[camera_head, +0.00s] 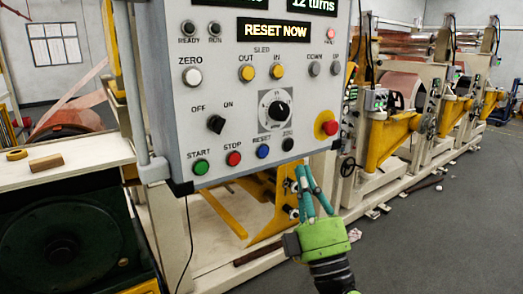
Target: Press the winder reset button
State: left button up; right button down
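The winder's control panel (225,110) is a light grey box in the upper middle of the head view. The blue RESET button (263,152) is in its bottom row, between the red STOP button (234,158) and the black JOG button (288,144). A display (273,30) reads "RESET NOW". My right gripper (303,170) has teal fingers on a green body and points up, just below and right of the panel's lower edge. Its fingertips come together with nothing visible between them. It appears apart from the blue button. My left gripper is out of view.
The green START button (201,168) is at the row's left end. A red emergency knob (327,125) on yellow sits at the panel's right. A yellow machine arm (225,213) and frame lie below the panel. Grey floor (440,240) is open at the right.

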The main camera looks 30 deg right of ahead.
aim_at(263, 152)
jog(key=shift+w+a+b, duration=0.15)
jog(key=shift+w+b, duration=0.2)
jog(key=shift+w, duration=1.9)
jog(key=shift+w+a+b, duration=0.15)
jog(key=shift+w+b, duration=0.2)
jog(key=shift+w, duration=1.85)
jog(key=shift+w, duration=0.1)
jog(key=shift+w, duration=0.3)
jog(key=shift+w+b, duration=0.35)
jog(key=shift+w, duration=0.05)
jog(key=shift+s, duration=0.85)
